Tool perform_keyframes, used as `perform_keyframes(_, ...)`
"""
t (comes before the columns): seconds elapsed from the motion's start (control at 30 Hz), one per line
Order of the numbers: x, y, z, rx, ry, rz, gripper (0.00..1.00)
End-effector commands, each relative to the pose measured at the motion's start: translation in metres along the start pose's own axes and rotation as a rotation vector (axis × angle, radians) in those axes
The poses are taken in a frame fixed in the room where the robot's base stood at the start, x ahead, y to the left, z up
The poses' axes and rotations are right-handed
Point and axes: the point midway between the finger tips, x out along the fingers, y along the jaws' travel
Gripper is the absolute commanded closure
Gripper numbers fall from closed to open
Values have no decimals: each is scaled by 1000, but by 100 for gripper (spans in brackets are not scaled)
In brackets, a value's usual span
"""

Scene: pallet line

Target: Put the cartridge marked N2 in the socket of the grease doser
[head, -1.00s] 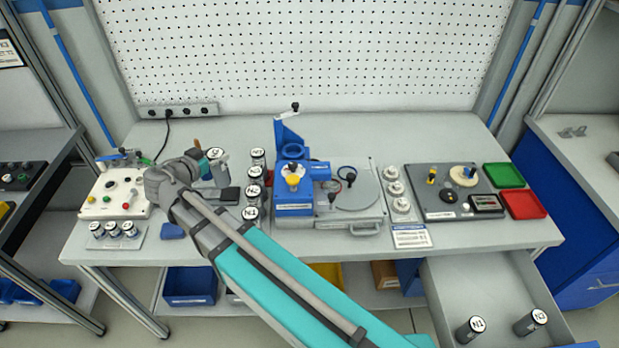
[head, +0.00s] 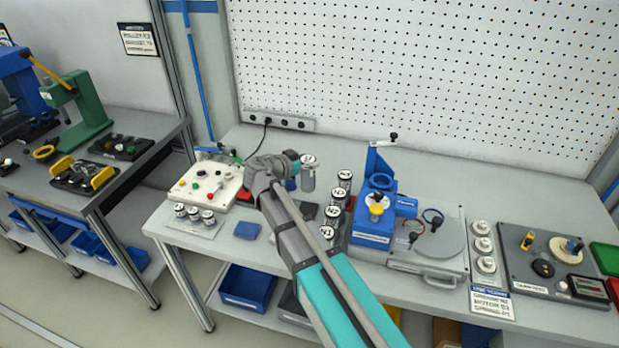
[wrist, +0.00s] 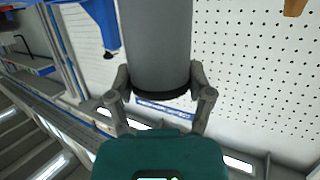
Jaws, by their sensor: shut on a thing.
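My gripper (wrist: 163,95) is shut on a grey cylindrical cartridge (wrist: 155,40), seen upright between the fingers in the wrist view. In the head view this cartridge (head: 308,177) has a white marked top, and its mark is too small to read. My gripper (head: 294,168) is over the back left of the bench, partly hidden by my own wrist.
A row of dark cartridges with white marked tops (head: 332,212) stands between my gripper and the blue machine. A white control box (head: 207,186) and small jars (head: 194,214) are at left. A round plate (head: 438,240) and white pots (head: 483,246) are at right.

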Motion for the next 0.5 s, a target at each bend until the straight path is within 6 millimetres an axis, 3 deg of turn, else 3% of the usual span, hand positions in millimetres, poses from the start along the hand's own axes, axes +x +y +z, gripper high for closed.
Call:
perform_keyframes(0.1,21,-15,9,0,0,2,94)
perform_keyframes(0.5,52,-31,38,-1,0,0,94)
